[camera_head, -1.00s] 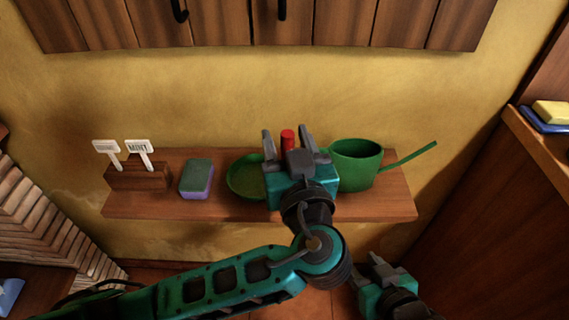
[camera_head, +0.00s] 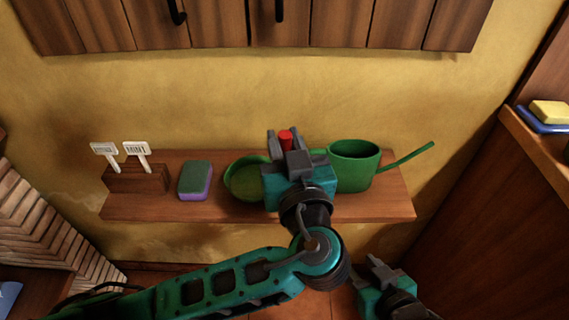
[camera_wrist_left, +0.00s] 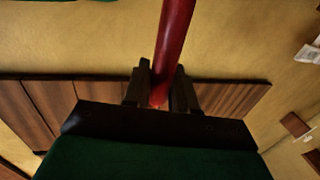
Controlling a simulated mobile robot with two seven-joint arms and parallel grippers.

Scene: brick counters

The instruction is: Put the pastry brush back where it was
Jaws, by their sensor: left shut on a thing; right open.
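The pastry brush (camera_head: 286,137) shows only as a red handle above the shelf, in front of the yellow wall. Its bristle end is not visible. In the left wrist view the red handle (camera_wrist_left: 173,45) runs between the two dark fingers. My left gripper (camera_head: 286,143) is shut on this handle, over the wooden shelf between a green dish and a green watering can. My wrist hides what lies below the brush. My right gripper (camera_head: 386,268) is open and empty, low at the front right, below the shelf edge.
The wooden shelf (camera_head: 225,211) holds a sponge (camera_head: 195,181), a green dish (camera_head: 243,180), a green watering can (camera_head: 355,170) and a wooden block (camera_head: 137,178) with label signs. A wall cabinet (camera_head: 250,22) hangs above. A wooden counter (camera_head: 537,138) stands at the right.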

